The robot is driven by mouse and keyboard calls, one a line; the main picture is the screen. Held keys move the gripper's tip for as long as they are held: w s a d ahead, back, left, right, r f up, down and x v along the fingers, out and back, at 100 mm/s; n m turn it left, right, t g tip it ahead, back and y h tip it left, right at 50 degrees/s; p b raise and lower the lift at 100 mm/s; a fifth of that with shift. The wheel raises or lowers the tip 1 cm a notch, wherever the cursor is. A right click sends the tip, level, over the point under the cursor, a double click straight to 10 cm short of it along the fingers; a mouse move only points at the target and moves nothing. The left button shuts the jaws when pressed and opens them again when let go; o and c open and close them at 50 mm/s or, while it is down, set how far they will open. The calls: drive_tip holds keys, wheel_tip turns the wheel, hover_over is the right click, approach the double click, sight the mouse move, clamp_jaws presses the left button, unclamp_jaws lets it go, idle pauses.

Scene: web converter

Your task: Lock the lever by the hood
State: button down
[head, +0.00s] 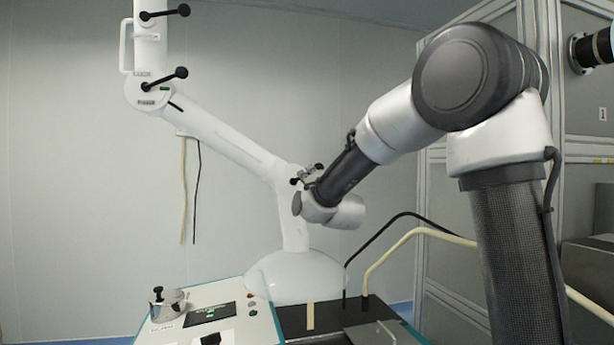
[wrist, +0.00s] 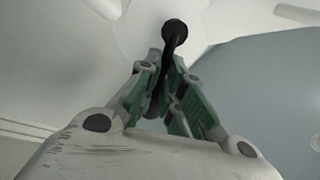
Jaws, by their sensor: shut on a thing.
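The white hood (head: 295,275) hangs at the lower end of a jointed white arm. The lever by the hood is black with a round knob (wrist: 174,33), seen in the wrist view. In the head view its small black end (head: 295,181) shows at the joint above the hood. My gripper (head: 312,172) is at this joint, and its fingers are mostly hidden there by my wrist. In the wrist view my gripper (wrist: 167,80) is shut on the lever's black stem, with a green-padded finger on each side and the knob beyond the fingertips.
Two more black levers, an upper one (head: 165,13) and a lower one (head: 165,78), sit on the white arm (head: 215,137) at upper left. A bench panel (head: 220,320) with a metal pot (head: 166,303) stands below. Cabinets (head: 590,110) stand at right.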

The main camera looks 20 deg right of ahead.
drive_tip(key=shift+d+f+m, duration=0.1)
drive_tip(key=shift+f+m, duration=0.1)
drive_tip(key=shift+m, duration=0.1)
drive_tip(key=c, duration=1.5)
unclamp_jaws()
drive_tip(key=shift+d, duration=0.1)
drive_tip(key=shift+c, duration=0.2)
drive_tip(key=v, duration=1.2)
